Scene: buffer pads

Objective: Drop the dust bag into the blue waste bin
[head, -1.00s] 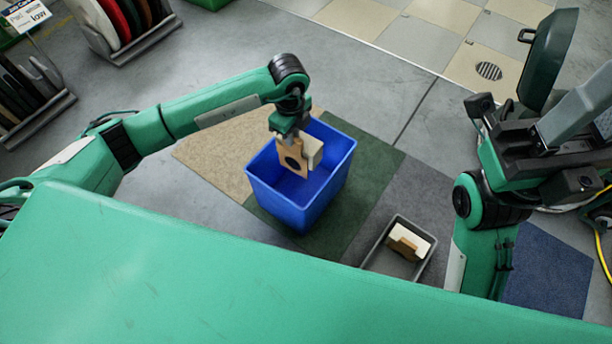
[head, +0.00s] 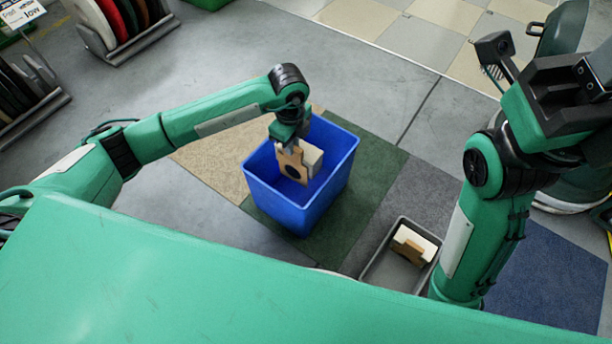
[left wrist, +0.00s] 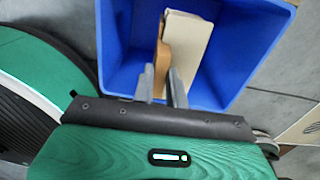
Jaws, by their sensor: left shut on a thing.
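The dust bag (head: 311,160) has a tan card collar with a dark round hole and a pale body. My left gripper (head: 288,143) is shut on the collar and points down over the blue waste bin (head: 321,203). The bag hangs upright within the bin's opening, its lower part level with or below the rim. In the left wrist view the fingers (left wrist: 162,88) grip the collar edge, and the pale bag (left wrist: 187,50) shows against the blue bin walls (left wrist: 245,40). My right arm is raised at the right; its fingers are not clear.
A grey tray (head: 370,273) right of the bin holds a similar pale and tan bag (head: 413,245). The bin stands on a green mat (head: 372,170) among beige, grey and blue mats. Racks of discs (head: 120,25) stand at the upper left. Open floor lies behind the bin.

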